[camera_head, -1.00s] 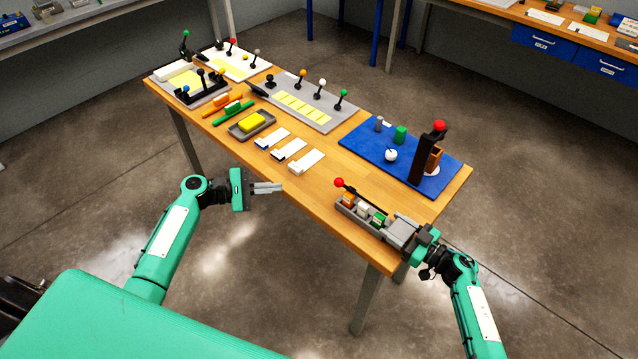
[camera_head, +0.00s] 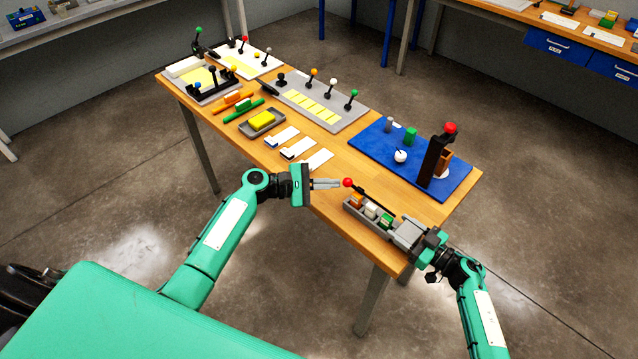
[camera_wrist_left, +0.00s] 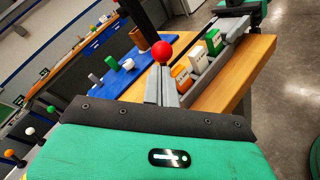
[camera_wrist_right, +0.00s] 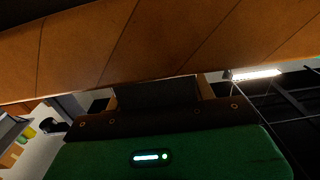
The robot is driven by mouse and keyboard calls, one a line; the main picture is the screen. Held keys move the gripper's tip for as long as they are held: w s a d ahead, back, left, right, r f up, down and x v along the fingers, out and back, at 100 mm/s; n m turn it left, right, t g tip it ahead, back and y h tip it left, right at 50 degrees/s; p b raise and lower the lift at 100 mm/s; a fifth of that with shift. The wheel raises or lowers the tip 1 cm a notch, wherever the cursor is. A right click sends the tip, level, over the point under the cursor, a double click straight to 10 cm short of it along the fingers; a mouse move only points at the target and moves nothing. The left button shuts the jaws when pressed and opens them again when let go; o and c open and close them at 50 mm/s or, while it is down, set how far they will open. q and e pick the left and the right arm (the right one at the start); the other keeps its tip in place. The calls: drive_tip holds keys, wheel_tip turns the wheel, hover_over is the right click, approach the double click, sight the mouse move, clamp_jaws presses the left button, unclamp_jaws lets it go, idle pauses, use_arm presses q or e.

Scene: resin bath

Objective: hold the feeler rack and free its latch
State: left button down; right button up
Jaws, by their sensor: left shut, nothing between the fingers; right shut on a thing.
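The feeler rack (camera_head: 352,212) is a grey tray at the table's front edge, holding small orange, white and green blocks. It also shows in the left wrist view (camera_wrist_left: 215,66). Its latch is a black lever with a red ball (camera_head: 347,182) at its left end; the ball also shows in the left wrist view (camera_wrist_left: 162,51). My right gripper (camera_head: 408,234) is shut on the rack's right end. My left gripper (camera_head: 338,184) is shut and empty, its fingertips right at the red ball's left side. I cannot tell whether they touch it. The right wrist view is mostly filled by dark wooden surface.
A blue board (camera_head: 375,153) with a black post and red ball stands behind the rack. White-topped blocks (camera_head: 318,159), a grey tray with a yellow block (camera_head: 261,120) and lever panels (camera_head: 322,105) lie to the left. Free tabletop lies between the blue board and the rack.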

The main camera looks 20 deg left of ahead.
use_arm(q)
drive_tip(key=shift+w+r, duration=0.1)
drive_tip(key=shift+r, duration=0.05)
idle(0.3)
drive_tip(key=shift+w+d+r+g, duration=0.15)
drive_tip(key=shift+w+r+g, duration=0.05)
drive_tip(key=shift+g, duration=0.1)
drive_tip(key=shift+w+r+n+y, duration=0.1)
drive_tip(key=shift+r+n+y, duration=0.05)
drive_tip(key=shift+n+y, duration=0.15)
drive_tip(key=w+d+r+n+g+y, duration=0.3)
drive_tip(key=w+g, duration=0.4)
drive_tip(key=w, duration=0.3)
drive_tip(key=shift+d+n+y, duration=0.5)
drive_tip(key=shift+d+y, duration=0.3)
drive_tip(key=shift+y, duration=0.4)
drive_tip(key=shift+s+r, duration=0.1)
drive_tip(key=shift+r, duration=0.05)
drive_tip(key=shift+r, duration=0.75)
